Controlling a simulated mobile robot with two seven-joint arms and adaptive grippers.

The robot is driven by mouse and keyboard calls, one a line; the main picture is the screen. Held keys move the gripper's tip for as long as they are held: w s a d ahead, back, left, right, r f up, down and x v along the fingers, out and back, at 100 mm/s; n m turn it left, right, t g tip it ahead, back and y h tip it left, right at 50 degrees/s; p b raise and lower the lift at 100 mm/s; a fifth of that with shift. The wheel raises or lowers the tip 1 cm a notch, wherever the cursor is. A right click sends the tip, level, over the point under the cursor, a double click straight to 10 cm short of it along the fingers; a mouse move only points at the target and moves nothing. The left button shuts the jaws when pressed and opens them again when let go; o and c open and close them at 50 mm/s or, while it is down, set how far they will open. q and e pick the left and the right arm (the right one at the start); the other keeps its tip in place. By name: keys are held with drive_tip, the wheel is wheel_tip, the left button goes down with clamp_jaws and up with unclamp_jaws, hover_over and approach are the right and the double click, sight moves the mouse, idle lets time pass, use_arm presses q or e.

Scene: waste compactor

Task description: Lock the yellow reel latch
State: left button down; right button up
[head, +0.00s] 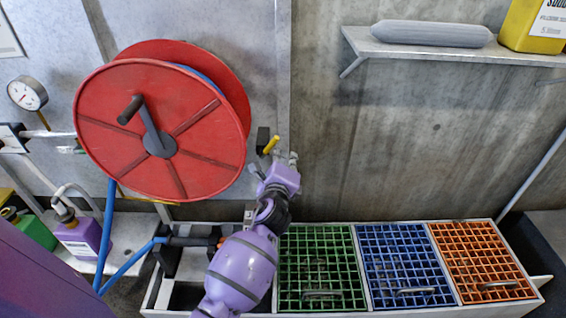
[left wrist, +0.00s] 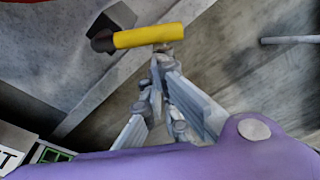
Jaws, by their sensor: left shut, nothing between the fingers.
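The yellow latch (head: 271,145) is a short bar on a dark mount on the wall, just right of the red hose reel (head: 150,135). In the left wrist view the yellow latch (left wrist: 148,36) runs nearly level, rising slightly to the right, from its black pivot block at its left end. My left gripper (head: 290,158) is just below and right of the latch. In the left wrist view its fingers (left wrist: 160,52) are shut and empty, with the tips close to the latch's underside; I cannot tell whether they touch it. My right gripper is not in view.
A black-handled crank (head: 145,120) sits on the reel's face. Green (head: 318,268), blue (head: 403,265) and orange (head: 480,262) grates lie below on the right. A shelf (head: 430,50) holds a grey cylinder and a yellow container. The wall right of the latch is clear.

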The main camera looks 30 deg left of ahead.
use_arm(q)
drive_tip(key=shift+s+a+r+n+t, duration=0.15)
drive_tip(key=shift+a+r+n, duration=0.3)
drive_tip(key=shift+n, duration=0.6)
drive_tip(key=shift+s+a+r+n+t, duration=0.25)
drive_tip(key=shift+r+n, duration=0.35)
drive_tip(key=shift+n, duration=0.4)
drive_tip(key=shift+s+a+r+n+t, duration=0.1)
drive_tip(key=shift+a+r+n, duration=0.35)
drive_tip(key=shift+n, duration=0.6)
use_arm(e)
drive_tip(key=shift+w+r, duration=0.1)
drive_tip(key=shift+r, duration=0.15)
use_arm(q)
drive_tip(key=shift+r, duration=0.1)
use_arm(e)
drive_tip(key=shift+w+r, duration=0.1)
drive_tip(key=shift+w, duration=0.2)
use_arm(q)
drive_tip(key=shift+d, duration=0.1)
